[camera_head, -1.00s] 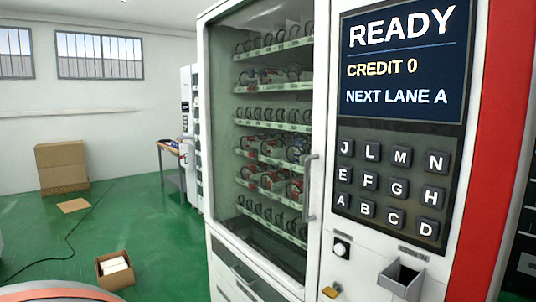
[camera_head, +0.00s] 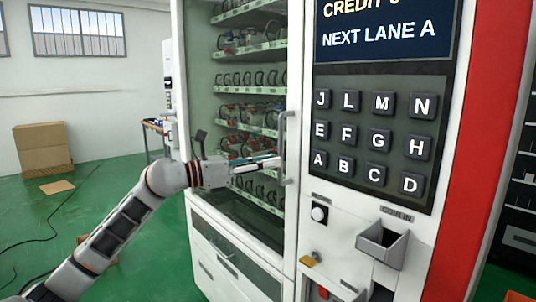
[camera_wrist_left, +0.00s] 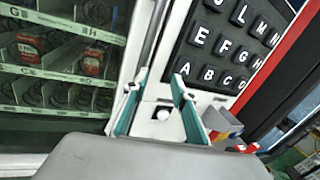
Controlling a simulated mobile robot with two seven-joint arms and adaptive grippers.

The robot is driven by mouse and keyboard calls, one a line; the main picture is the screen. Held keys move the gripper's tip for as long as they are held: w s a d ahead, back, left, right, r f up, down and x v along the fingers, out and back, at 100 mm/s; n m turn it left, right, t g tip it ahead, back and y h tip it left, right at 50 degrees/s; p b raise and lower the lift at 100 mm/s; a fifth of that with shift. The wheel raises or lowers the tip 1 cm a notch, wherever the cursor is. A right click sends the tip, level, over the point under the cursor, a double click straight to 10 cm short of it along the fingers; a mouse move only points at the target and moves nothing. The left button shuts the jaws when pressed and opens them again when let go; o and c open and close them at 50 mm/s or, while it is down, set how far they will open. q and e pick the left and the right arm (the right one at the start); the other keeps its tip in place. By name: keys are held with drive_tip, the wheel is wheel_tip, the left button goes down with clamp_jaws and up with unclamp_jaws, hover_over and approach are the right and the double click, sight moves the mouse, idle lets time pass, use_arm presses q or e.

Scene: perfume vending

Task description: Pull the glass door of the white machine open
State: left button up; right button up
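The white machine (camera_head: 309,262) stands in front of me with its glass door (camera_head: 296,60) closed. A vertical grey handle (camera_head: 283,150) sits at the door's right edge. My left gripper (camera_head: 272,161) reaches in from the left, with its tips close beside the handle at about its middle height. In the left wrist view my left gripper (camera_wrist_left: 155,88) has its two teal-lined fingers apart, in front of the strip between door and keypad. I cannot tell whether the handle lies between the fingers or whether they touch it. My right gripper is out of view.
The keypad panel (camera_head: 375,150) and coin slot (camera_head: 382,240) are right of the door. A round knob (camera_head: 319,213) sits below the keypad. Cardboard boxes (camera_head: 43,148) stand at the back left. Green floor left of the machine is mostly open.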

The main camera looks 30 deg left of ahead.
use_arm(q)
drive_tip(key=a+r+y, duration=0.2)
drive_tip(key=a+r, duration=0.1)
drive_tip(key=shift+m+t, duration=0.3)
drive_tip(key=x, duration=0.7)
drive_tip(key=shift+w+f+p, duration=0.2)
drive_tip(key=shift+w+p, duration=0.15)
drive_tip(key=shift+p, duration=0.05)
clamp_jaws()
